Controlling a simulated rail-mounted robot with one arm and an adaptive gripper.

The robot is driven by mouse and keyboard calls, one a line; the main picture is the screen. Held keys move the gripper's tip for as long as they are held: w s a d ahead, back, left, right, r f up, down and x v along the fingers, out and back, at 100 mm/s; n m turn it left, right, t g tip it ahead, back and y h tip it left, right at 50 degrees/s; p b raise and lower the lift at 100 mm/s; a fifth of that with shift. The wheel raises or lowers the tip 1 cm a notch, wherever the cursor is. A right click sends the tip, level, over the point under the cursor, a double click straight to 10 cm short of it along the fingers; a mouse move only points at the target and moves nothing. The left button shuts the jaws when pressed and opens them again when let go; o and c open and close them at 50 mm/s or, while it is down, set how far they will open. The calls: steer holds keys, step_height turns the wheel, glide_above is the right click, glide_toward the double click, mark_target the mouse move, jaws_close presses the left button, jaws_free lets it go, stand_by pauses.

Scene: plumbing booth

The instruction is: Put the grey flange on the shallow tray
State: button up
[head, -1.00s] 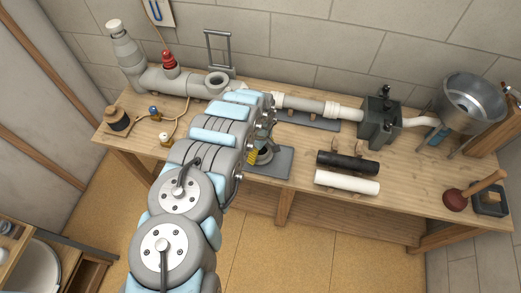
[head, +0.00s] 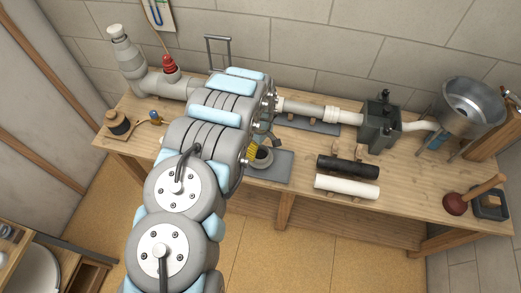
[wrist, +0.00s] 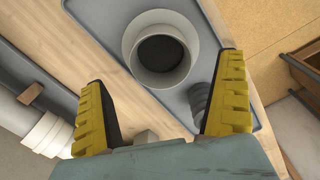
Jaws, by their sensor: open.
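The grey flange (wrist: 136,38), a round light-grey collar with a dark opening, sits on the grey shallow tray (wrist: 93,14) in the wrist view. In the head view the flange (head: 264,160) shows only partly beside my gripper, on the same tray (head: 280,169) near the bench's front edge. My gripper (wrist: 164,72) is open, its two yellow fingers apart and empty. The flange lies beyond the fingertips, and I see no finger closed on it. A dark ribbed cylindrical piece (wrist: 200,98) lies near the right finger.
A black pipe (head: 348,166) and a white pipe (head: 347,187) lie right of the tray. A second tray (head: 320,127) lies behind under a pale pipe run (head: 307,108). A plunger (head: 457,203) and a metal basin (head: 473,103) stand at the right. Bare bench lies between.

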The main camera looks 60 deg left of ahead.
mark_target(261, 156)
step_height(261, 156, up, 6)
stand_by(0.5)
steer(key=shift+r, duration=0.15)
stand_by(0.4)
